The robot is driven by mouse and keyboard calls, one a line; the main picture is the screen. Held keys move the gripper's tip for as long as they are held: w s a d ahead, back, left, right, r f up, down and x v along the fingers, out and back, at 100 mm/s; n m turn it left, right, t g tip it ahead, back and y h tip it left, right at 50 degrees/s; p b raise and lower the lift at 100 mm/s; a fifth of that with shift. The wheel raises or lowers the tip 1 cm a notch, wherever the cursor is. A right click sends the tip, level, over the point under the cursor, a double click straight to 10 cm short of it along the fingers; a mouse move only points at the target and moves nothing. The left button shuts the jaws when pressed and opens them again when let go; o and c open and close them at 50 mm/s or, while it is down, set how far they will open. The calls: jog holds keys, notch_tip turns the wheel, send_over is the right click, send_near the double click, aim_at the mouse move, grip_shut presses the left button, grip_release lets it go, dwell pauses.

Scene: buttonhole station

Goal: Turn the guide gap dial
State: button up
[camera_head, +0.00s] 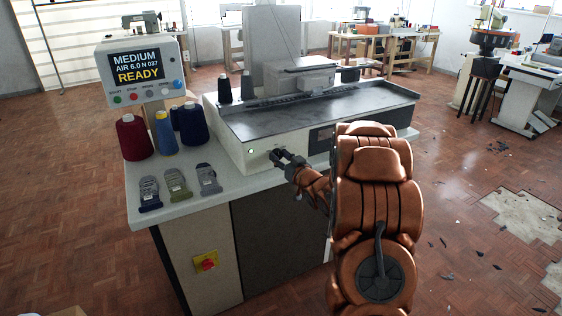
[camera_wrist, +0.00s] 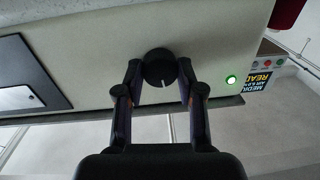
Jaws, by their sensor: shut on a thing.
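The guide gap dial (camera_wrist: 159,67) is a round black knob on the cream front panel of the machine (camera_wrist: 90,65). In the wrist view a short pale index mark on it points down, slightly right. My gripper (camera_wrist: 160,74) has one dark finger on each side of the knob and is shut on it. In the head view my gripper (camera_head: 281,155) reaches the machine's front panel, and the fingers largely hide the dial there. A lit green lamp (camera_wrist: 231,80) sits to the right of the dial in the wrist view.
The display (camera_head: 138,67) reads MEDIUM, AIR 6.0 N 037, READY. A red emergency button (camera_head: 206,262) is on the cabinet below.

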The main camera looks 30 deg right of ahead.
jog(key=n+b, duration=0.5)
jog(key=shift+a+f, duration=0.1)
jog(key=shift+f, duration=0.1)
jog(key=n+b, duration=0.3)
jog(key=n, duration=0.1)
jog(key=shift+r+n+h, duration=0.15)
jog(key=shift+n+h, duration=0.15)
jog(key=shift+n, duration=0.1)
jog(key=o, duration=1.1)
jog(key=shift+o, duration=0.2)
jog(key=shift+r, duration=0.1)
jog(key=s, duration=1.2)
jog(key=shift+a+r, duration=0.35)
